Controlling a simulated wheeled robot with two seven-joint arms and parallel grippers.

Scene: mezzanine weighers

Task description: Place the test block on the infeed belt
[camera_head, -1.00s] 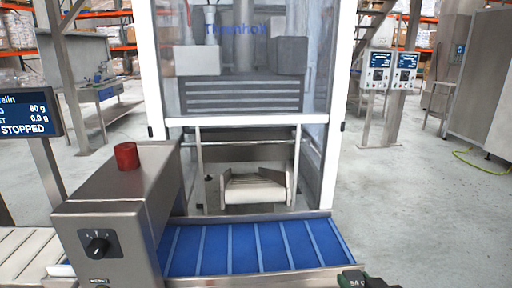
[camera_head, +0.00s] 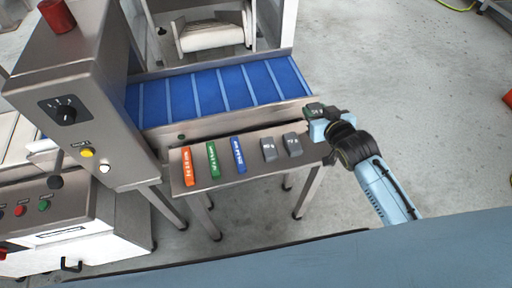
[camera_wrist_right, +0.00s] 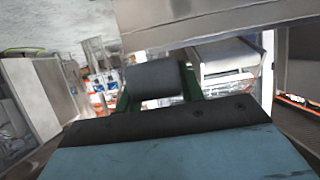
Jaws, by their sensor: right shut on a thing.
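The blue slatted infeed belt (camera_head: 208,92) runs across the upper middle of the head view, with a steel side rail along its front. My right gripper (camera_head: 320,112) reaches in from the right and is shut on a dark grey test block (camera_head: 314,107). It holds the block at the right end of the belt, by the front rail corner. In the right wrist view the grey block (camera_wrist_right: 154,79) sits between the green fingers. The height of the block above the rail cannot be told. My left gripper is not in view.
A steel shelf (camera_head: 207,182) in front of the belt bears an orange, a green and a blue strip and two grey blocks (camera_head: 269,149). A steel control housing (camera_head: 75,85) with a red beacon (camera_head: 57,15) stands at the left. Open floor lies to the right.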

